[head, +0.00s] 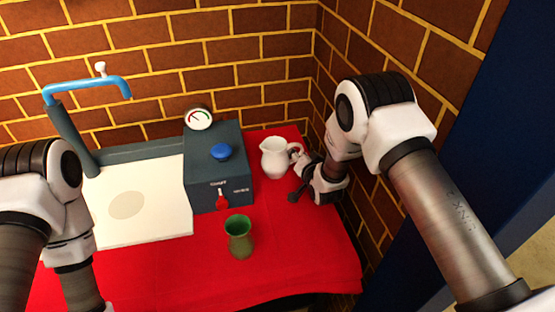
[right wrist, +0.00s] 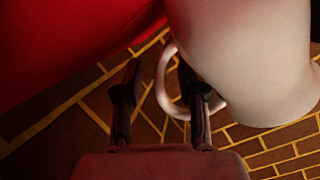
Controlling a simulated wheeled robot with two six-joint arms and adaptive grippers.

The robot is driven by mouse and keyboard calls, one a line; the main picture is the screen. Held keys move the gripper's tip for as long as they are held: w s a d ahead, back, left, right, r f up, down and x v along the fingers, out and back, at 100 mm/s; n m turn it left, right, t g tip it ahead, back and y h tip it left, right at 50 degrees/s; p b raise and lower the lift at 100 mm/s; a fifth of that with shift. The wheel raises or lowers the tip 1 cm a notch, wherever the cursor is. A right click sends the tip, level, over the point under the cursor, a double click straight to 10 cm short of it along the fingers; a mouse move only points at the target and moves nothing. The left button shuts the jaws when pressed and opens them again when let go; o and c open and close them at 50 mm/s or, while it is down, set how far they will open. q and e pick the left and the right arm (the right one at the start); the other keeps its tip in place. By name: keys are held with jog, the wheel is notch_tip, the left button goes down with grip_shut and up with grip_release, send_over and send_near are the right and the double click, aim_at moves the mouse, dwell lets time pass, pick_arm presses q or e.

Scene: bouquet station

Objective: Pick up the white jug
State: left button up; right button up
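The white jug (head: 274,158) stands upright on the red cloth at the back right, with its handle toward the right. My right gripper (head: 297,174) is beside it at the handle side. In the right wrist view the jug's body (right wrist: 250,55) fills the upper right. My right gripper (right wrist: 163,97) is open there, its two fingers apart. The handle's curved outer part shows between the fingers, and the right finger overlaps the handle loop. Whether a finger touches the handle I cannot tell. My left arm is at the left of the head view, but its gripper is out of view.
A dark box (head: 218,170) with a blue knob, red lever and gauge (head: 199,118) stands left of the jug. A green vase (head: 239,237) stands in front. A white sink board (head: 150,215) and blue faucet (head: 95,85) are at left. Brick walls close the back and right.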

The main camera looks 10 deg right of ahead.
grip_shut()
jog(key=shift+r, duration=0.1)
jog(key=shift+r, duration=0.1)
